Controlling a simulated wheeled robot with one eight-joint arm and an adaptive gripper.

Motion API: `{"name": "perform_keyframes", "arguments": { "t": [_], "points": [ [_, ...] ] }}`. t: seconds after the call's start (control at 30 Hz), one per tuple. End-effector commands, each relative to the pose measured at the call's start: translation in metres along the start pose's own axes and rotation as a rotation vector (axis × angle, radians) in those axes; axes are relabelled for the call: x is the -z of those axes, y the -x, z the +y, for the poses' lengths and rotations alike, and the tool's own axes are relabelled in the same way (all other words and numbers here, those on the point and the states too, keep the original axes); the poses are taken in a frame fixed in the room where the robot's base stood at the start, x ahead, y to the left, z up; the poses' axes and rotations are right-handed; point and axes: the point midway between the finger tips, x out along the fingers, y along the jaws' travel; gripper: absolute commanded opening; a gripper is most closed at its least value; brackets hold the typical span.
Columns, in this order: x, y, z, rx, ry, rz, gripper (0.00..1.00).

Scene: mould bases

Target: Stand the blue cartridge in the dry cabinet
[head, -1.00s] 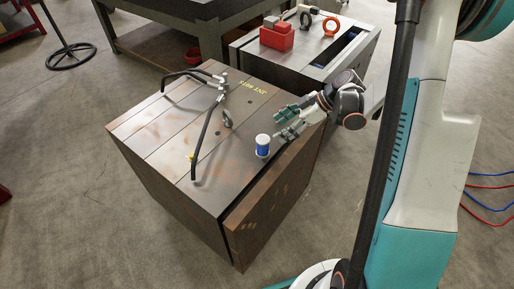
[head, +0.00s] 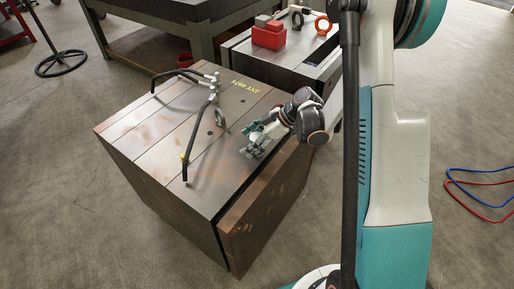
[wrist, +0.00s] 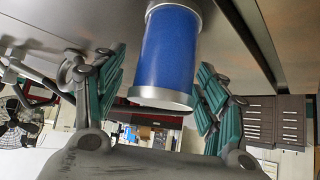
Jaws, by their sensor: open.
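The blue cartridge (wrist: 170,52), a blue cylinder with pale end rims, shows large in the wrist view. I cannot identify the dry cabinet for certain in either view.
The wrist view shows a grey drawer cabinet (wrist: 290,121).

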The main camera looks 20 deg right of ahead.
Motion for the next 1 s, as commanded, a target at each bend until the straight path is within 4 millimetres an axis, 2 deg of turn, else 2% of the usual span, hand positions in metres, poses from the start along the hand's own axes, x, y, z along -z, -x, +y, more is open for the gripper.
{"name": "perform_keyframes", "arguments": {
  "t": [0.03, 0.1, 0.3, 0.5, 0.53, 0.57, 1.0],
  "points": [
    [-0.0013, -0.0080, -0.0002, 0.001, 0.002, 0.000, 0.66],
    [-0.0004, -0.0115, -0.0001, 0.001, 0.001, 0.000, 0.66],
    [0.0006, -0.0106, 0.0001, 0.000, 0.000, 0.000, 0.66],
    [0.0005, -0.0104, 0.0001, 0.000, 0.000, 0.000, 0.20],
    [0.0005, -0.0104, 0.0001, 0.000, 0.000, 0.000, 0.14],
    [0.0005, -0.0104, 0.0001, 0.000, 0.000, 0.000, 0.11],
    [0.0004, -0.0104, 0.0001, 0.000, 0.000, 0.000, 0.03]
  ]
}}
